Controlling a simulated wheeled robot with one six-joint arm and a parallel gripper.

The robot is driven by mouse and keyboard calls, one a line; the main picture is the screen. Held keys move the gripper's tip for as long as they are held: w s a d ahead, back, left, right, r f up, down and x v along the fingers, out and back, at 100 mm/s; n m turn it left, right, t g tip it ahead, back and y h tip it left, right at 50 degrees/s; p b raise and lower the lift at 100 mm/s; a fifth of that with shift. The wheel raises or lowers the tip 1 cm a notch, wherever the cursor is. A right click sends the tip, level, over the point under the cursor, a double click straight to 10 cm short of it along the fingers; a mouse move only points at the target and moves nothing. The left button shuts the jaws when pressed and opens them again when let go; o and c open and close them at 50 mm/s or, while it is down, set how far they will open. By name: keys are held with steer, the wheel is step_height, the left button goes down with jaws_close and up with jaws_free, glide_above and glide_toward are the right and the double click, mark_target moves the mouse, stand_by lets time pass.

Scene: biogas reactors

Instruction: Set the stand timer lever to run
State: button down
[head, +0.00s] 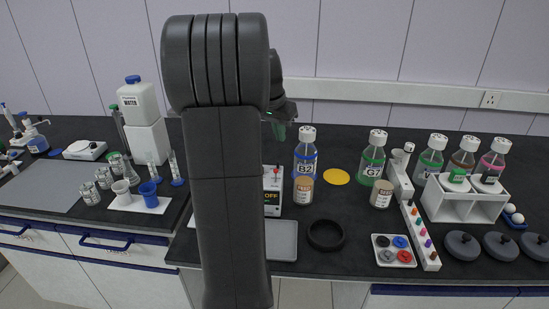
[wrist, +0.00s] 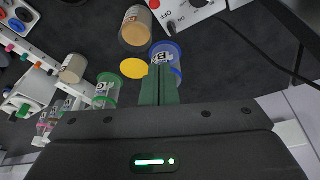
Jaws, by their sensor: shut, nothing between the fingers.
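The stand timer is a white box (head: 272,207) behind my arm in the head view, partly hidden, with small red parts on its upper face. In the wrist view a white panel (wrist: 190,10) at the top edge bears the word OFF, a red part and a dark knob; it is cut off, so the lever's setting cannot be told. My gripper (head: 279,131) is above and behind the box in the head view. Its green fingers (wrist: 160,86) are together and hold nothing, in front of the B2 bottle (wrist: 166,56) in the wrist view.
The B2 bottle (head: 305,160) and a brown-topped jar (head: 303,191) stand just right of the box. A grey tray (head: 283,241) and a black ring (head: 326,235) lie in front. The G7 bottle (head: 373,160) and a white rack (head: 465,205) stand farther right.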

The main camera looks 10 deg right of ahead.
steer(key=shift+s, duration=0.1)
steer(key=f, duration=0.3)
steer(key=f+p, duration=0.1)
steer(key=f, duration=0.5)
steer(key=shift+s+a+p, duration=0.1)
steer(key=shift+s+p, duration=0.2)
steer(key=shift+p, duration=0.05)
steer(key=shift+s+a+f, duration=0.15)
steer(key=shift+a+f, duration=0.05)
steer(key=shift+s+f+b, duration=0.1)
steer(key=shift+b, duration=0.5)
steer(key=shift+b, duration=0.3)
